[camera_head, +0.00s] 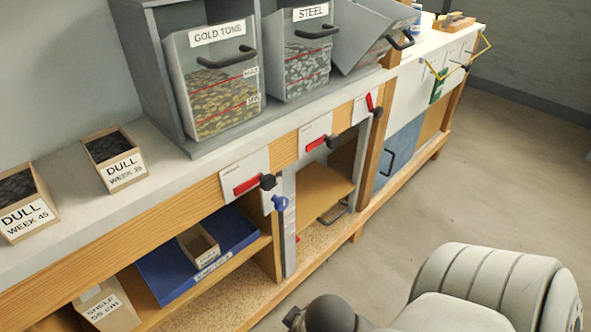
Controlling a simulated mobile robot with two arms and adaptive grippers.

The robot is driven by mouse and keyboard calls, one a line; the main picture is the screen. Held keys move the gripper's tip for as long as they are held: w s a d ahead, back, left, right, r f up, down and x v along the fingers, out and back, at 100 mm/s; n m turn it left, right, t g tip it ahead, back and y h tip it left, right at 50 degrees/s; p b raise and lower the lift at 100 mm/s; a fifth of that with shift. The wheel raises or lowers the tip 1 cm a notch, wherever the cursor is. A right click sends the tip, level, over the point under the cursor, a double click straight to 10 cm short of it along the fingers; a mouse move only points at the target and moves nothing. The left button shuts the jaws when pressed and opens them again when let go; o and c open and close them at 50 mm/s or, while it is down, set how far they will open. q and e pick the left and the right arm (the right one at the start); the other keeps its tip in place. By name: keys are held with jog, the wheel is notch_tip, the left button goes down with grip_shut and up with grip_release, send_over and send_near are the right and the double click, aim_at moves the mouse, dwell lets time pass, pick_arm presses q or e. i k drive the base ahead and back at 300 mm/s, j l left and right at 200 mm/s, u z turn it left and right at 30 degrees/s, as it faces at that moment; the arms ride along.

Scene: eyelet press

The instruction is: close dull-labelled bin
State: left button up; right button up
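Two small open wooden boxes labelled "DULL", one "WEEK 45" (27,217) and one "WEEK 35" (124,170), stand on the bench at the left with dark pieces inside. On the grey rack, a third bin (367,42) right of the steel bin is tipped forward, with its black handle (402,40) at its right end. I cannot read a label on this bin. The gold tone bin (222,55) and the steel bin (303,20) stand beside it, showing their contents. Neither gripper can be made out; a pale ribbed arm link of mine shows at the lower right.
Red-handled fittings (247,185) with black knobs line the bench front. Below, a shelf holds a blue tray (165,268) with a small box and a "SHELF" box (108,305). A yellow frame (484,45) juts out at the right. The floor (480,170) is clear.

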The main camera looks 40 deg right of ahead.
aim_at(368, 28)
jog(key=z, duration=1.85)
